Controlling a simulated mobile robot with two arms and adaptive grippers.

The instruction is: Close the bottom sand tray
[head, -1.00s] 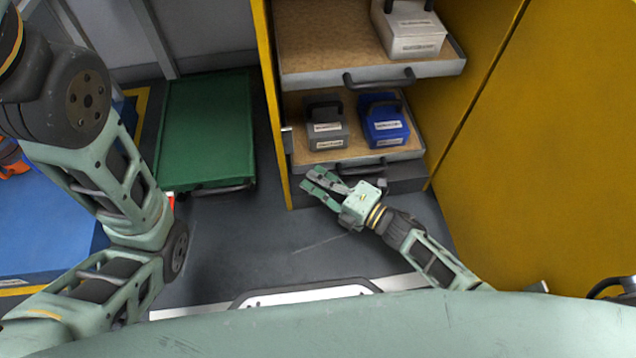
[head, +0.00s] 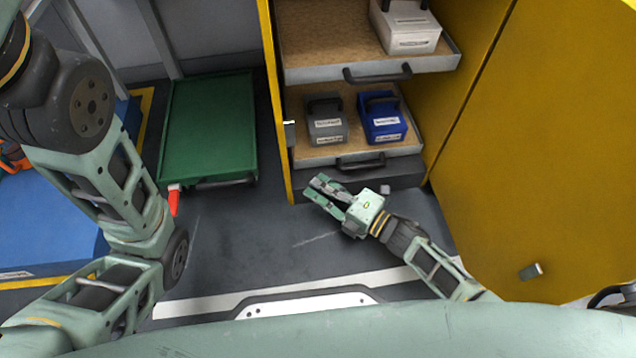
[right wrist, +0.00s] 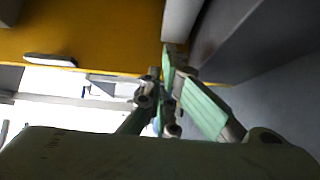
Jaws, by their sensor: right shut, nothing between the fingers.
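The bottom sand tray (head: 398,148) is pulled out of the yellow cabinet, its sandy floor showing. It holds a grey pouch cell box (head: 325,125) and a blue box (head: 383,120). A dark bar handle (head: 360,162) is on its front. My right gripper (head: 322,188) is shut and empty, in front of the tray and to the left below the handle, apparently clear of it. In the right wrist view the fingers (right wrist: 167,95) are close together, with a grey edge beside them. My left arm shows at the left of the head view, but its gripper is out of frame.
An upper sand tray (head: 440,63) with a white box (head: 408,30) is also pulled out above. A yellow door (head: 535,130) stands open at the right. A green cart (head: 208,130) stands left of the cabinet. Dark floor (head: 250,240) between is clear.

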